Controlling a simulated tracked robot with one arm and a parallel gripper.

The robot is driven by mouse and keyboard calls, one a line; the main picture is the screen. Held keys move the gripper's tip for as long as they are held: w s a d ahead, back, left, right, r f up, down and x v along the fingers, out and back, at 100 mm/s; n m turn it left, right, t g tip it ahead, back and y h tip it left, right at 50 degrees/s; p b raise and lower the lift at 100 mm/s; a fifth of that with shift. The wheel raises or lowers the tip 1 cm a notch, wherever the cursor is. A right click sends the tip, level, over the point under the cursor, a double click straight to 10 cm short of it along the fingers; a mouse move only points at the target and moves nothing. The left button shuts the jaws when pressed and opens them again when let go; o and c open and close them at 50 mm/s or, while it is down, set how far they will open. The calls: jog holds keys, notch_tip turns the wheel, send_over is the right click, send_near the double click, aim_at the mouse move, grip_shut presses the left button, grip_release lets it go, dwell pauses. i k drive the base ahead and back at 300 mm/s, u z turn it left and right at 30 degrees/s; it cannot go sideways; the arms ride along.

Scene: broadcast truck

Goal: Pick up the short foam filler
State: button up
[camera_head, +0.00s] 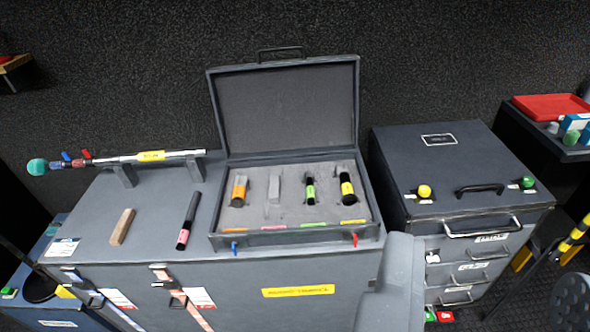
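A small grey block (274,189), which looks like the short foam filler, stands in the second slot from the left of the foam insert in the open case (225,240). A pink strip lies in front of that slot. A smooth grey part (402,285), likely of my gripper or arm, rises from the bottom edge right of centre. It overlaps the front right of the cabinet, apart from the block in the picture. No fingertips can be made out, and no held thing shows.
An orange-banded cylinder (239,191) stands left of the block, a green-banded one (310,192) and a yellow-banded one (347,188) right. A tan block (122,227) and pink-banded black cylinder (187,222) lie on the cabinet top. The raised lid (287,105) stands behind.

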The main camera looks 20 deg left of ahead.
aim_at(274, 198)
jog(key=u, duration=0.4)
jog(key=i, duration=1)
jog(key=u, duration=0.75)
jog(key=k, duration=0.75)
jog(key=u, duration=0.2)
jog(key=i, duration=0.8)
jog(key=z, duration=0.05)
